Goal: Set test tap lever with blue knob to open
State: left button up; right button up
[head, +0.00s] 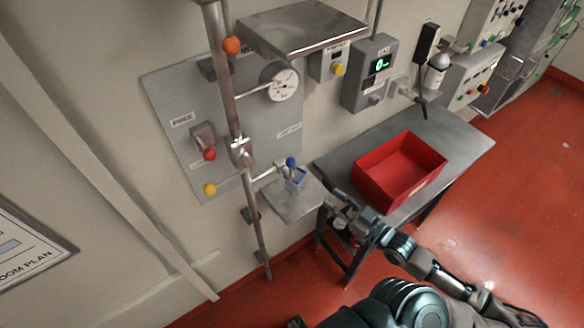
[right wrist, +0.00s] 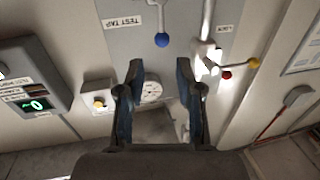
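The test tap's blue knob (head: 291,162) sits at the end of a short lever by the pipe, above a small grey shelf. It also shows in the right wrist view as a blue ball (right wrist: 162,40) on a metal rod, beside the "TEST TAP" label (right wrist: 124,22). My right gripper (head: 334,199) is to the right of and below the knob in the head view. In the right wrist view its two fingers (right wrist: 160,70) are spread and empty. The knob appears beyond the fingertips, between their lines, apart from them. My left gripper is not recognisable in view.
A blue-rimmed container (head: 297,178) stands on the small shelf (head: 310,206) just below the knob. Red (head: 209,154), yellow (head: 210,189) and orange (head: 232,46) knobs are nearby. A vertical pipe (head: 255,215) passes left. A red bin (head: 428,180) sits on the bench at right.

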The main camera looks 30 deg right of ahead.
aim_at(291, 175)
jog(key=p+x, duration=0.3)
jog(key=x, duration=1.4)
jog(key=shift+w+a+f, duration=0.15)
grip_shut()
